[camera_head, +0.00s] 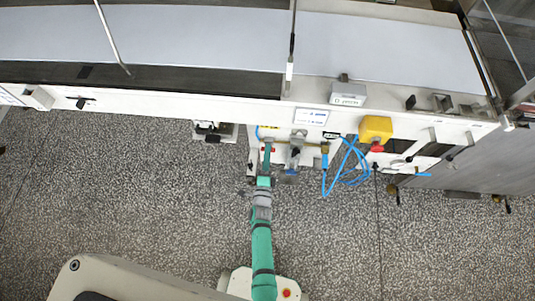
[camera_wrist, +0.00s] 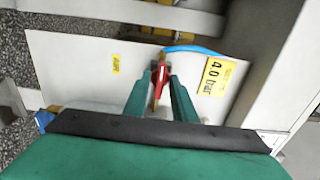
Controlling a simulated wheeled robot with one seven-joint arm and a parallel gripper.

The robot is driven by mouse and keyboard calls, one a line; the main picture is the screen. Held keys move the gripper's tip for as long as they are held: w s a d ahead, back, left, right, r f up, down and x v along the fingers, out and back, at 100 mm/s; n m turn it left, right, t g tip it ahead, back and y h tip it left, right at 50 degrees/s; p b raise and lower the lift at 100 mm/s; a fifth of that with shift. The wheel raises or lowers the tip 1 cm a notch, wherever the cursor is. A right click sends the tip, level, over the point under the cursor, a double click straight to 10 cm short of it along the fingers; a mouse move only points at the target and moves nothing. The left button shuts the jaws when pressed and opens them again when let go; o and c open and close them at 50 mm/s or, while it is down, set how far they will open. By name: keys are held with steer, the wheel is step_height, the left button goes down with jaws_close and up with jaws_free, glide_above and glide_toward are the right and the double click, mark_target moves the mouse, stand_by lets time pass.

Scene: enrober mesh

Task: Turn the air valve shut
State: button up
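The air valve shows in the wrist view as a red lever (camera_wrist: 160,76) with brass at its base, in front of a white panel. A blue hose leaves to the right from near its top. My gripper (camera_wrist: 160,82) has its two green fingers apart, one on each side of the lever, with small gaps seeming to show. Whether either finger touches the lever is hard to tell. In the head view my gripper (camera_head: 268,147) is at the white panel below the machine, and a bit of the red lever (camera_head: 272,150) shows beside it.
A yellow label reading 4.0 bar (camera_wrist: 225,74) is on the panel right of the valve. A grey regulator-like fitting (camera_head: 296,150), looped blue hoses (camera_head: 350,165) and a yellow box (camera_head: 376,129) are to the right. The speckled floor (camera_head: 150,200) at left is clear.

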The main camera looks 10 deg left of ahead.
steer(key=shift+n, duration=9)
steer(key=o, duration=0.7)
steer(key=shift+c, duration=0.2)
steer(key=shift+s, duration=0.1)
steer(key=s+d, duration=0.1)
steer(key=s, duration=0.9)
steer(key=shift+s+d, duration=0.3)
